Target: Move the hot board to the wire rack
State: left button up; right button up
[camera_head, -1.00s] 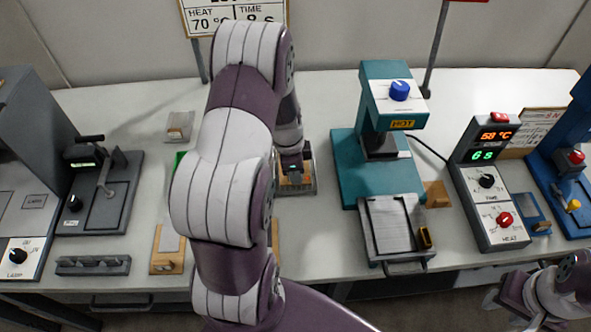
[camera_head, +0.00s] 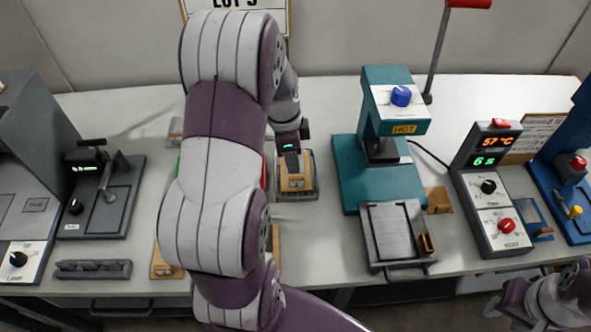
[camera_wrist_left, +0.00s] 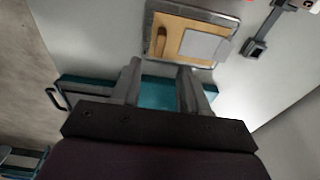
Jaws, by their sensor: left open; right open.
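The board (camera_head: 295,184) is tan with a raised block on it. It lies flat on the grey wire rack (camera_head: 312,194), left of the teal press. In the left wrist view the board (camera_wrist_left: 172,46) shows a tan block and a light grey plate, inside the rack's rim (camera_wrist_left: 232,14). My left gripper (camera_head: 290,147) is above and behind the board, open and empty; its fingertips (camera_wrist_left: 158,68) are apart from the board in the wrist view. My right gripper (camera_head: 510,300) is open at the bottom right, away from the board.
The teal press (camera_head: 350,175) marked HOT stands right of the rack, with a grey tray (camera_head: 395,235) in front. A control box (camera_head: 490,190) reads 57 °C and 6 s. A dark grey device (camera_head: 120,210) is at left. My left arm hides part of the middle table.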

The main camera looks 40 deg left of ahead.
pick_arm(q)
jog(key=s+d+r+n, duration=0.1)
jog(key=s+d+n, duration=0.3)
jog(key=d, duration=0.3)
jog(key=s+d+r+n+y, duration=0.1)
jog(key=s+d+n, duration=0.3)
jog(key=d, duration=0.3)
jog(key=shift+d+r+n, duration=0.4)
jog(key=shift+n, duration=0.5)
